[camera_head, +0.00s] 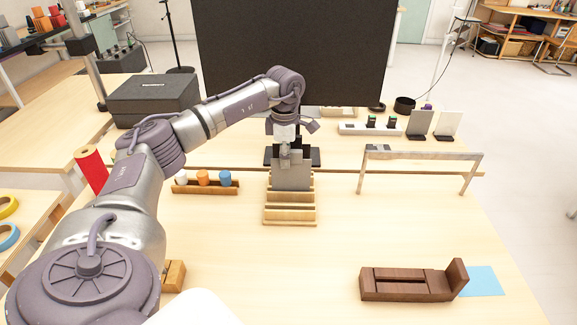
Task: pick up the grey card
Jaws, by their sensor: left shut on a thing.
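The grey card (292,178) stands upright at the wooden slotted rack (290,222) in the middle of the table. My left gripper (284,158) reaches down from above and is shut on the card's top edge. The card's lower edge is hidden behind the rack's front slats, so I cannot tell whether it is still seated in a slot. My right gripper is not in view.
A large black monitor (295,50) stands behind the rack. A wooden tray (205,188) with small coloured pieces is to the left. The front middle is clear.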

